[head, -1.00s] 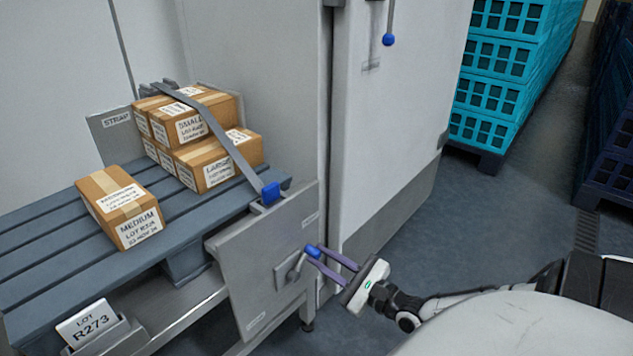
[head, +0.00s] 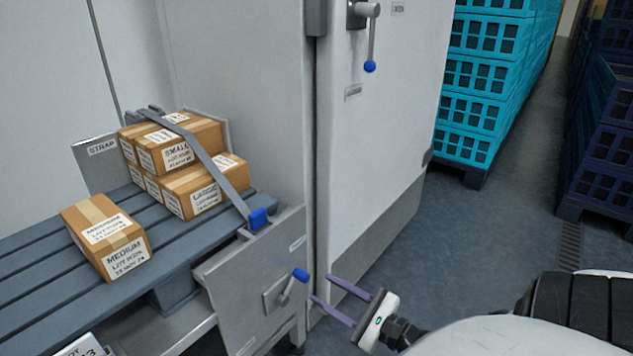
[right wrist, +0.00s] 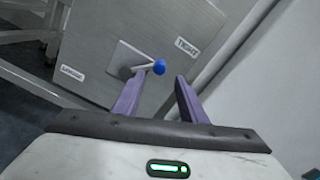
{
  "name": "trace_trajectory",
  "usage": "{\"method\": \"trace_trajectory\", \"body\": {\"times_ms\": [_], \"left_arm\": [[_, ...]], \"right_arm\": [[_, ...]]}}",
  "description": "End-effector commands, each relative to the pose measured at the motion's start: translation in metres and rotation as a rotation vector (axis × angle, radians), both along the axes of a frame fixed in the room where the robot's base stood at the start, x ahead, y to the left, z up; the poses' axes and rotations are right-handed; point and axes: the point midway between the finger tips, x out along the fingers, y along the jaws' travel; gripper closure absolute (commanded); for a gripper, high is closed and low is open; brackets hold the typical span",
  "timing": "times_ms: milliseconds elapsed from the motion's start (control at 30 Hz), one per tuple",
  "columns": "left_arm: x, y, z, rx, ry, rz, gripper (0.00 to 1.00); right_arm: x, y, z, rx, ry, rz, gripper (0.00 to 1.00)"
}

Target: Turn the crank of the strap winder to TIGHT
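The strap winder's grey panel (head: 232,283) stands at the end of the slatted bench. Its crank has a blue knob (head: 301,275) and a short arm slanting up and right, toward the upper label. In the right wrist view the blue knob (right wrist: 159,67) points to the side of the TIGHT label (right wrist: 188,48); another label (right wrist: 72,73) is too small to read surely. My right gripper (head: 322,288) is open and empty, its purple fingers just right of the knob and apart from it. The grey strap (head: 212,166) runs straight over the stacked boxes. My left gripper is out of view.
Stacked cartons (head: 205,188) sit under the strap, and a MEDIUM box (head: 105,237) lies loose on the bench (head: 45,285). A white cabinet (head: 385,130) with another blue-knobbed handle (head: 370,66) stands behind. Teal crates (head: 478,90) stand at right. The floor between is clear.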

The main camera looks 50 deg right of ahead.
Motion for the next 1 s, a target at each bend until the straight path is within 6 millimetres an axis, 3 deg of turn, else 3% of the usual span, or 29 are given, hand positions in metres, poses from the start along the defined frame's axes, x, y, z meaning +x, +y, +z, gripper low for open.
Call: {"method": "trace_trajectory", "body": {"times_ms": [100,300,1000], "left_arm": [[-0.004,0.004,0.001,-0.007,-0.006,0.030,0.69],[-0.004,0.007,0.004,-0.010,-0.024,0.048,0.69],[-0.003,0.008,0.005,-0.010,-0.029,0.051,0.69]], "right_arm": [[-0.024,-0.001,0.002,0.000,0.003,-0.001,0.62],[-0.047,-0.002,0.001,-0.001,-0.001,-0.002,0.62],[-0.051,-0.002,0.002,-0.001,-0.002,-0.001,0.62]]}}
